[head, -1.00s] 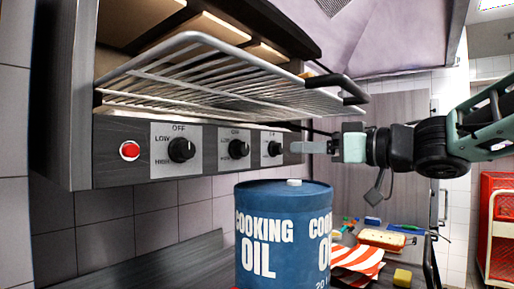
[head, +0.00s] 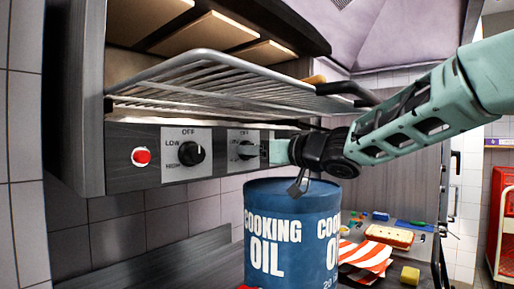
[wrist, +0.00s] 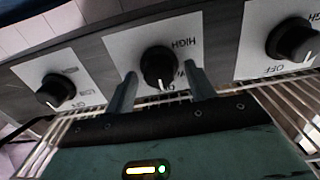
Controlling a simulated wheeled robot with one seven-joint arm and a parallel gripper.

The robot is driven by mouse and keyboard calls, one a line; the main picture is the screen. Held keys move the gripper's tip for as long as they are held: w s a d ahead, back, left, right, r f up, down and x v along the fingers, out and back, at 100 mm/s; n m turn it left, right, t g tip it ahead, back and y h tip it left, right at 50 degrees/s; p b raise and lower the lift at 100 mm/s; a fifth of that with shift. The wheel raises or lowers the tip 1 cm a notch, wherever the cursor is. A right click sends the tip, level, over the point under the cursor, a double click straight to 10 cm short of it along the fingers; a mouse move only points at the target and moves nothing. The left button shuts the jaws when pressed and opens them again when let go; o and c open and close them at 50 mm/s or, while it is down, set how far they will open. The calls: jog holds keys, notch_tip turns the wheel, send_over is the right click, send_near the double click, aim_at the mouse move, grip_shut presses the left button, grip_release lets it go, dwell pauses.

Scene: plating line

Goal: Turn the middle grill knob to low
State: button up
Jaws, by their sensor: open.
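The middle grill knob (head: 246,150) is black on a white plate on the grill's front panel. In the wrist view the knob (wrist: 158,64) has its white mark toward the OFF label, with HIGH and a partly hidden LOW label on its right. My gripper (head: 266,151) is at the panel, just right of the middle knob in the head view. In the wrist view my gripper (wrist: 159,78) is open, one finger on each side of the middle knob, with gaps showing. I cannot tell how far the fingertips reach along it.
The left knob (head: 191,153) and a red button (head: 141,156) are on the same panel. The right knob is hidden behind my gripper in the head view. A wire rack (head: 215,75) juts out above. A blue cooking oil drum (head: 290,235) stands below my gripper.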

jog(key=c, duration=0.9)
jog(key=shift+c, duration=0.2)
jog(key=shift+n, duration=0.3)
jog(key=n+b, duration=0.2)
jog(key=n, duration=0.3)
jog(key=n+b, duration=0.2)
jog(key=n, duration=0.4)
jog(key=shift+s+a+r+b, duration=0.1)
jog(key=shift+s+b, duration=0.05)
jog(key=shift+b, duration=0.2)
